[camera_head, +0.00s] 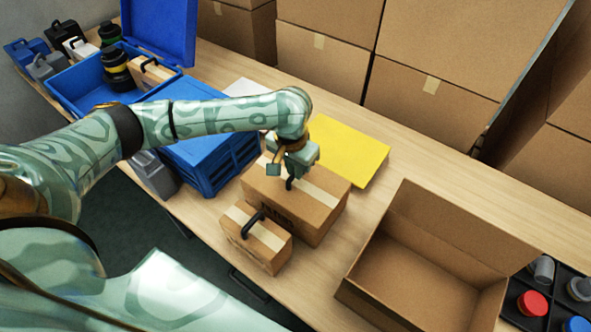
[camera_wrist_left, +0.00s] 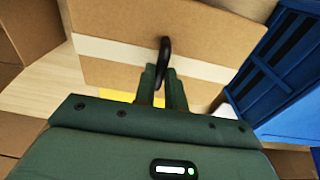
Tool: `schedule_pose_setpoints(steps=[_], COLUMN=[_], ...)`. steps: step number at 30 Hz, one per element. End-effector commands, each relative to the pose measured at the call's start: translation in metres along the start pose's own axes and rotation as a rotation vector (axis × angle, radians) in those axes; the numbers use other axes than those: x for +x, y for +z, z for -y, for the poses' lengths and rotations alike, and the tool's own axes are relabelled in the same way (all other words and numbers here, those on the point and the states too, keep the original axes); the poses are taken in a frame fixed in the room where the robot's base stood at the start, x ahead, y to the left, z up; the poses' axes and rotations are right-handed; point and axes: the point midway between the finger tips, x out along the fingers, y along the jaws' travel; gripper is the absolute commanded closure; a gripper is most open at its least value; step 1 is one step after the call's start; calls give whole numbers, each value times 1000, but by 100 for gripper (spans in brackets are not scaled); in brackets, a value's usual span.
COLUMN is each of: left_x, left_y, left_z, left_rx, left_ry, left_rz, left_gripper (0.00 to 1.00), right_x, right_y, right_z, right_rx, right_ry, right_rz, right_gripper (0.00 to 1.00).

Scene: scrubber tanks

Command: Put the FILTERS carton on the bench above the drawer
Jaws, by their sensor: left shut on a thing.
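A large brown carton (camera_head: 318,193) with a pale tape strip and a black top handle is at the middle of the bench (camera_head: 222,215). Dark print on its front side is partly hidden and I cannot read it. My left gripper (camera_head: 289,178) is shut on this handle; the wrist view shows the fingers (camera_wrist_left: 162,82) around the black loop (camera_wrist_left: 163,55) against the taped carton top (camera_wrist_left: 120,58). I cannot tell whether the carton touches the bench. A smaller taped carton (camera_head: 265,243) with a black handle stands just in front of it. My right gripper is not in view.
A yellow sheet (camera_head: 352,148) lies behind the large carton. An open empty carton (camera_head: 415,275) stands to the right, beside a dark tray of coloured caps (camera_head: 532,303). Blue crates (camera_head: 205,160) stand to the left. Big cartons (camera_head: 425,95) line the back.

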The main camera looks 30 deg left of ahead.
Motion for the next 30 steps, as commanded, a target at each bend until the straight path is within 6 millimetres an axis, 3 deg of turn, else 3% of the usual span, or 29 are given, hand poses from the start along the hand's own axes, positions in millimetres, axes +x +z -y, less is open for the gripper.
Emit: schedule_pose_setpoints(steps=[8,9,11,12,21,26,30], left_x=[-2,0,0,0,-2,-32,-69], left_y=[0,0,0,0,0,-1,-1], left_z=[0,0,0,0,0,0,0], left_rx=[0,0,0,0,1,0,0], left_ry=[1,0,0,0,-1,-1,-1], left_rz=[-2,0,0,0,-1,-4,-6], left_gripper=[100,85,68,66,66,66,66], right_x=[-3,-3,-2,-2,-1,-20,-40], right_y=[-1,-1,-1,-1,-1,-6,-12], right_z=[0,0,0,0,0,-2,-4], right_rx=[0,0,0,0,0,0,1], right_ry=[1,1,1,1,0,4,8], right_rz=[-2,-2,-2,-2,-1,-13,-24], right_gripper=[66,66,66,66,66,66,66])
